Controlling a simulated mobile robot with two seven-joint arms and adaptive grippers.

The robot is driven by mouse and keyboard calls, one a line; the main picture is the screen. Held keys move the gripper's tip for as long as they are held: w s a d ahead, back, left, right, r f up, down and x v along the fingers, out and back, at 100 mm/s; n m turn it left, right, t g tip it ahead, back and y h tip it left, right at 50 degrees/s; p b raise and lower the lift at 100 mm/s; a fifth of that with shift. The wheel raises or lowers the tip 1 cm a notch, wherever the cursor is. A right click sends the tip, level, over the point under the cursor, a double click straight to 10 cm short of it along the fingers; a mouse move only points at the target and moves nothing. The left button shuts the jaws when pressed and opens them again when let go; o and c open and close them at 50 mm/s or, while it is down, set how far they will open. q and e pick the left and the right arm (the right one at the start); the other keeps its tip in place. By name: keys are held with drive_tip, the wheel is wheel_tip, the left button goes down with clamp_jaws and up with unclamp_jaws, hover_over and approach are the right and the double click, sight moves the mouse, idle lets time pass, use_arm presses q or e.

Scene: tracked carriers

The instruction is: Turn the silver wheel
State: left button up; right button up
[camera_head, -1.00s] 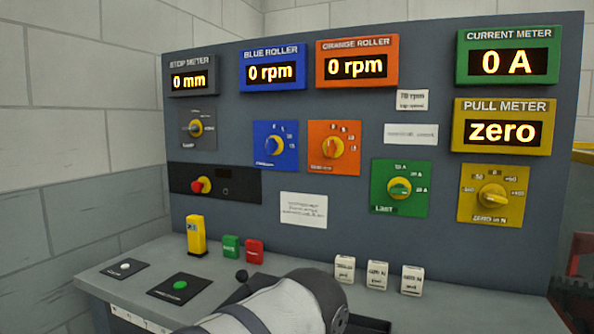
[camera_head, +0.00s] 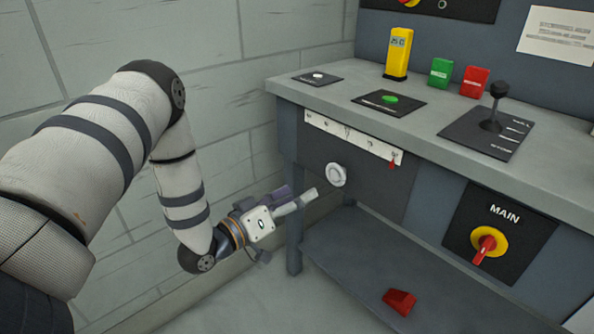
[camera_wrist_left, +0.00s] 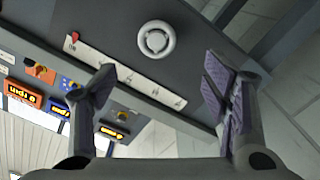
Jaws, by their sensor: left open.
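The silver wheel (camera_head: 336,174) is a small round pale knob on the dark front panel under the bench top, below a white scale strip. In the left wrist view the wheel (camera_wrist_left: 156,40) shows upside down, beyond the fingertips and between their lines. My left gripper (camera_head: 296,203) is open and empty, just left of the wheel and slightly lower, apart from it. Its two fingers with purple-grey pads also show in the left wrist view (camera_wrist_left: 160,92). My right gripper is not in view.
The scale strip (camera_head: 352,137) has a red pointer at its right end. The bench top (camera_head: 450,120) overhangs the panel. A lower shelf (camera_head: 365,265) carries a red block (camera_head: 399,301). A red-yellow MAIN switch (camera_head: 488,245) is at the right. A stone wall (camera_head: 250,70) stands left.

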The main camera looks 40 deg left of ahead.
sight(334, 176)
use_arm(q)
drive_tip(key=w, duration=0.4)
drive_tip(key=w+d+b, duration=0.1)
drive_tip(key=w, duration=0.7)
drive_tip(key=shift+w+d, duration=0.15)
drive_tip(key=shift+d, duration=0.1)
drive_tip(key=c, duration=1.2)
